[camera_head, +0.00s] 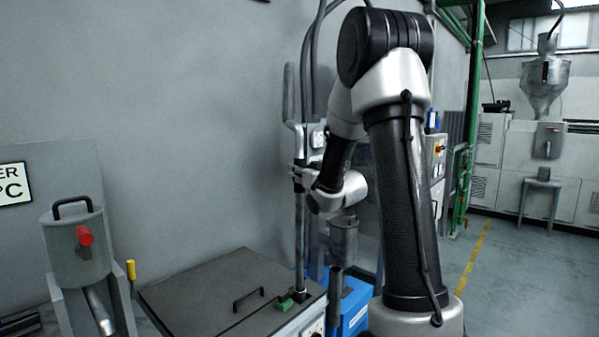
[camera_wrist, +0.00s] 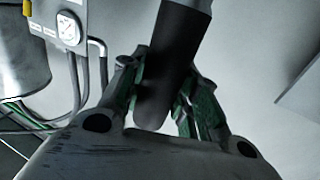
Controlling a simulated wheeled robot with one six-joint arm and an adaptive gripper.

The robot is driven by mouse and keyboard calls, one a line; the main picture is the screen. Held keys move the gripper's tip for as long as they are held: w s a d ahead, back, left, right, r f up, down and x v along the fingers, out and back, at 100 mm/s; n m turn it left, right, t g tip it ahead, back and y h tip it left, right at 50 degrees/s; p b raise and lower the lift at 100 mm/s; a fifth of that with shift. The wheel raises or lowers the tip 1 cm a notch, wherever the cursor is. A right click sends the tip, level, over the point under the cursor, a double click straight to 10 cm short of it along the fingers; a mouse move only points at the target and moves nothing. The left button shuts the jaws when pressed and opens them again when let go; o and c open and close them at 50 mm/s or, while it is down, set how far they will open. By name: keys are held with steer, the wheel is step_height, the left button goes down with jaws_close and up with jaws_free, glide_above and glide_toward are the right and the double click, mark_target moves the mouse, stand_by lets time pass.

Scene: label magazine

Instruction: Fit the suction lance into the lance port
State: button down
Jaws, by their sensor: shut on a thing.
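The suction lance (camera_head: 299,235) is a long thin grey tube, standing about upright in the head view with a bent part near its top. My gripper (camera_head: 298,176) is shut around its upper part. In the wrist view a dark cylinder, the lance (camera_wrist: 180,45), sits between the green-lined fingers of my gripper (camera_wrist: 163,98). The lance's lower end meets a small dark fitting, apparently the lance port (camera_head: 303,297), at the right corner of a grey lidded box. I cannot tell whether the tip is inside it or just above it.
The box's dark lid (camera_head: 200,297) has a black handle. A green piece (camera_head: 286,304) lies beside the port. A blue case (camera_head: 355,305) stands to the right. A grey canister (camera_head: 76,250) with a red knob stands at left. A wall is close behind the lance.

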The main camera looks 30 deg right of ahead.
mark_target(302, 244)
steer(key=shift+f, duration=12.25)
steer(key=c, duration=1)
jaws_free()
steer(key=shift+f, duration=0.1)
steer(key=shift+s, duration=0.1)
steer(key=s, duration=0.7)
steer(key=shift+s+d, duration=0.1)
steer(key=shift+s, duration=0.05)
